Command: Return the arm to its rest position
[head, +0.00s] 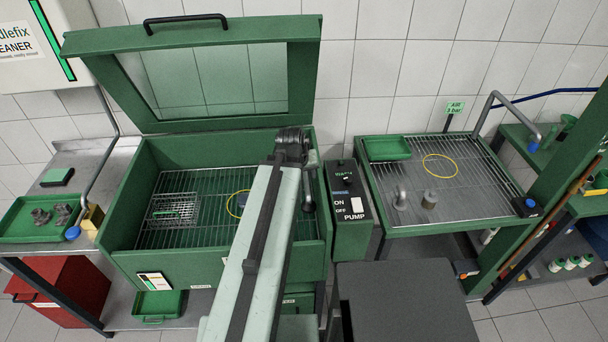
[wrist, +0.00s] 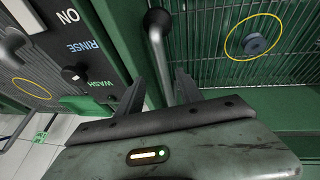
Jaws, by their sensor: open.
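My arm (head: 262,245) reaches forward from the bottom of the head view over the open green parts washer (head: 165,262), its dark wrist joint (head: 291,146) above the basin's right side. In the wrist view my gripper (wrist: 160,85) is open, with its two dark fingers apart. A grey metal rod with a rounded end (wrist: 157,42) shows between and beyond the fingers; I cannot tell whether they touch it. It also shows in the head view (head: 308,192) at the basin's right wall. The fingers are not clear in the head view.
A control box (head: 350,205) stands right of the washer. In the wrist view a blue-grey round part (wrist: 254,45) sits inside a yellow ring on the grate. A draining table (head: 470,217) at right holds a green tray and metal parts. A part tray (head: 22,222) is at left.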

